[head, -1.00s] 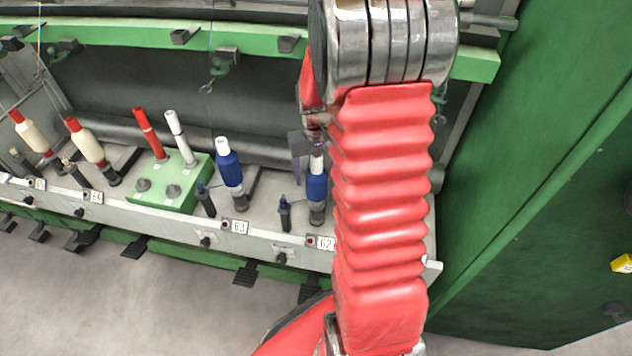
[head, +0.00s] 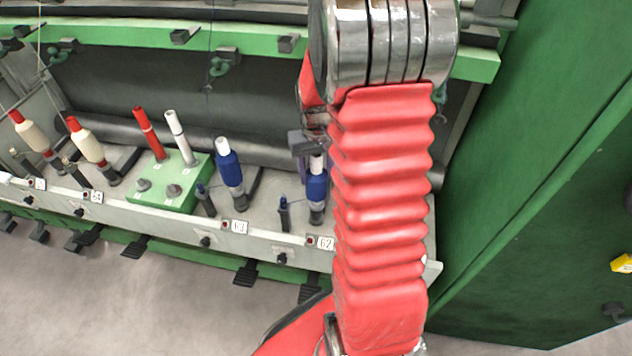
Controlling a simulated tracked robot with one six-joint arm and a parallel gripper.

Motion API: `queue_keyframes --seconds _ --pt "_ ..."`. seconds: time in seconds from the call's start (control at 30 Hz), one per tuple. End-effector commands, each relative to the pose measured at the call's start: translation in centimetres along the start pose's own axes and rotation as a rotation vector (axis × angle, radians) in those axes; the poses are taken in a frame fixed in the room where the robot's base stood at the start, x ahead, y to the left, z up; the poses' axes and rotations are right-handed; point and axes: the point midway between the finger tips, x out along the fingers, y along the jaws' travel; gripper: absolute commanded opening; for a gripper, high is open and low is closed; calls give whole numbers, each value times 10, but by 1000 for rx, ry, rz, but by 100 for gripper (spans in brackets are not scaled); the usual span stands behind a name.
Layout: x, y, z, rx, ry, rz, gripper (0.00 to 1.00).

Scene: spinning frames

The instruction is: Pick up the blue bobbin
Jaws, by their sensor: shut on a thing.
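Two blue bobbins with white tops stand on the grey rail of the frame. One blue bobbin (head: 229,168) is by label 63, away from my arm. The other blue bobbin (head: 316,188) is by label 62, just left of my red arm. My gripper (head: 314,158) is at the white top of the bobbin by 62 and is shut on it. My arm hides part of the gripper and the far finger. This bobbin still stands upright over its dark base on the rail.
A green block (head: 178,185) holds a red tube (head: 149,133) and a white tube (head: 181,138). Two cream bobbins with red tops stand farther left. Small dark pegs stand along the rail. A green wall (head: 545,180) closes the right side.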

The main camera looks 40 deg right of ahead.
Motion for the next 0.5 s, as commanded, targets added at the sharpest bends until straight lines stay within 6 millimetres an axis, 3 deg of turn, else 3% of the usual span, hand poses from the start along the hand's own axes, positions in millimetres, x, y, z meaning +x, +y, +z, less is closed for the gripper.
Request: queue_keyframes --seconds 0.17,0.5 --pt "0 0 0 0 0 0 19" --pt "-5 0 -1 1 2 0 19"
